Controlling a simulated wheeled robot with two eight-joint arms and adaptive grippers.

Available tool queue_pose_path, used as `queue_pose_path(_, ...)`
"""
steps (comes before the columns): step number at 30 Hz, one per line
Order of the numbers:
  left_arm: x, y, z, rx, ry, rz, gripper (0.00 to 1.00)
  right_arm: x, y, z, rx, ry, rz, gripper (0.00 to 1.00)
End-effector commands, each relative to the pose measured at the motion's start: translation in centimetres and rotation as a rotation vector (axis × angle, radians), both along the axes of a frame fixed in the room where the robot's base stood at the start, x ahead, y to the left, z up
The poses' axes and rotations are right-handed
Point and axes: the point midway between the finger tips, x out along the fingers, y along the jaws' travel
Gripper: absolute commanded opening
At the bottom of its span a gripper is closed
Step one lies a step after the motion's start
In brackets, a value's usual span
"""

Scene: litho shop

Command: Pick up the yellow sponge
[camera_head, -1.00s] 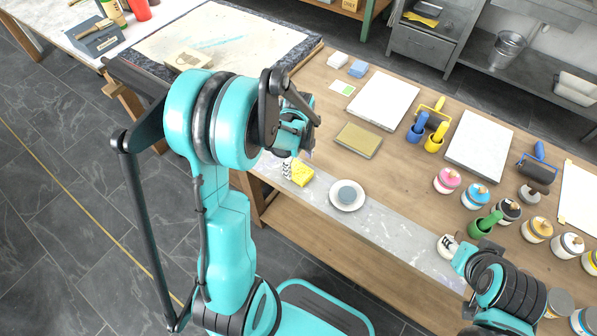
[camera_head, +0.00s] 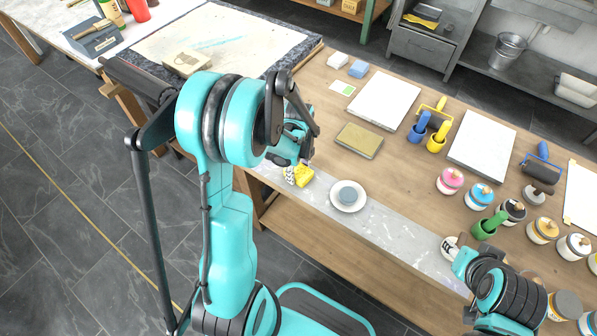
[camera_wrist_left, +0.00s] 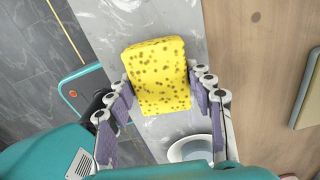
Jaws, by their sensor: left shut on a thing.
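The yellow sponge (camera_head: 305,173) is by the grey marbled strip along the table's front edge. In the left wrist view the sponge (camera_wrist_left: 158,70) is a spotted yellow block between the two finger pads. My left gripper (camera_head: 294,174) is shut on it, with a finger on either side (camera_wrist_left: 160,94). I cannot tell whether the sponge touches the strip. My right gripper (camera_head: 452,248) is low at the right over the front strip, and its jaw opening is not clear.
A white saucer (camera_head: 360,201) with a grey-blue round piece stands just right of the sponge. A green-brown pad (camera_head: 359,140) lies behind it. White slabs (camera_head: 384,99), rollers and several paint jars (camera_head: 480,196) fill the table to the right.

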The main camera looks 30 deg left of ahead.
Motion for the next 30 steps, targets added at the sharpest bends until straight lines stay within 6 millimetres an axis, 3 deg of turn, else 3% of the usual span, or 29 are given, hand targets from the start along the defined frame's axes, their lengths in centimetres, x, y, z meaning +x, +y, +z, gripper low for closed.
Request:
queue_pose_path(7, 0.0, 0.0, 1.5, 0.0, 0.0, 0.0, 0.33, 0.0, 0.0, 0.9, 0.0, 0.0, 0.0, 0.4)
queue_pose_path(12, 0.0, 0.0, 4.5, 0.0, 0.0, 0.0, 0.33, 0.0, 0.0, 2.6, 0.0, 0.0, 0.0, 0.4)
queue_pose_path(24, 0.0, -9.0, 9.6, 0.0, 0.0, -0.005, 0.33, 0.0, 0.0, 5.6, 0.0, 0.0, 0.0, 0.4)
queue_pose_path(30, 0.0, -11.2, 10.8, 0.0, 0.0, -0.002, 0.33, 0.0, 0.0, 6.2, 0.0, 0.0, 0.0, 0.4)
